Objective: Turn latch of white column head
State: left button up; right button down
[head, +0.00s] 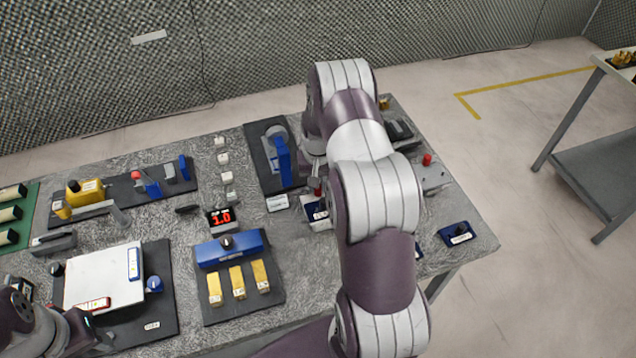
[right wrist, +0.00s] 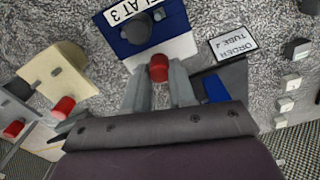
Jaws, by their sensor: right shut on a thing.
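A white block with a dark blue face, a dark knob and a label partly reading "LAT 3" (right wrist: 180,48) is at the top of the right wrist view. In the head view this block (head: 318,212) is partly hidden by my right arm. My right gripper (right wrist: 160,82) is shut on a small red knob (right wrist: 159,68) at the block's near edge. Whether the red knob is the latch itself I cannot tell. In the head view the right gripper (head: 318,185) is mostly behind my arm. My left gripper (head: 82,325) is at the lower left, its jaws unclear.
A dark board with a blue upright part (head: 280,160) stands left of the right gripper. A pale box with a red button (head: 432,178) is to the right. A small "ORDER" sign (right wrist: 233,43) lies close by. A white panel (head: 105,278) and brass blocks (head: 237,282) are nearer.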

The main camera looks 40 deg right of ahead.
jog(key=shift+w+d+r, duration=0.1)
jog(key=shift+w+r, duration=0.1)
jog(key=c, duration=1.2)
grip_release()
jog(key=shift+c, duration=0.2)
jog(key=o, duration=0.3)
jog(key=shift+s, duration=0.1)
jog(key=shift+r, duration=0.25)
notch_tip(320, 180, up, 12)
jog(key=b, duration=0.3)
